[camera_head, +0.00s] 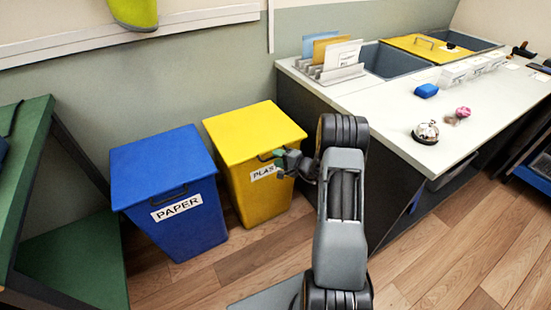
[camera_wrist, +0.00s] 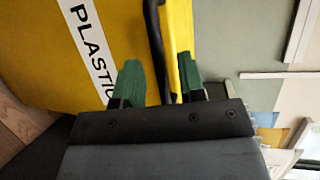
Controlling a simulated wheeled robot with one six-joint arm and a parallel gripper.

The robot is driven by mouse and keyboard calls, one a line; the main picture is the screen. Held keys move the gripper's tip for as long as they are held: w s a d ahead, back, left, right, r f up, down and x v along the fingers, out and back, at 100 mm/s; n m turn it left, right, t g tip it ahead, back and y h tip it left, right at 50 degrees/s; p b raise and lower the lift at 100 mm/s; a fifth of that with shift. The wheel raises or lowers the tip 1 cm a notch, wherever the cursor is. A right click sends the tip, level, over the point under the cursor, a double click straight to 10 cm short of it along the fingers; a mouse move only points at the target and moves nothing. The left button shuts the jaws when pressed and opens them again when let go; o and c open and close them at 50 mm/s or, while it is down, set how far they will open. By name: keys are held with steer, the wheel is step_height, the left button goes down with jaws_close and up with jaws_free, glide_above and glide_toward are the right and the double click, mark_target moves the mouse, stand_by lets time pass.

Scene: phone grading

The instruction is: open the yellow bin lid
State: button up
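The yellow bin (camera_head: 262,195) stands by the wall with a white PLASTIC label on its front. Its flat yellow lid (camera_head: 250,130) is shut and has a dark handle on the front edge. My gripper (camera_head: 281,163) is at that handle, at the lid's front right. In the wrist view, the green fingertips of my gripper (camera_wrist: 161,72) stand apart. The black handle (camera_wrist: 155,30) runs between them. The yellow lid edge (camera_wrist: 182,35) shows close to the right fingertip. I see no clear contact of both fingers on the handle.
A blue PAPER bin (camera_head: 170,190) stands left of the yellow bin. A white-topped counter (camera_head: 390,110) with a dark side is close on the right. A green shelf (camera_head: 75,260) is at the far left. Wooden floor (camera_head: 220,280) is free in front.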

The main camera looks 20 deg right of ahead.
steer(key=shift+x, duration=0.95)
jaws_close()
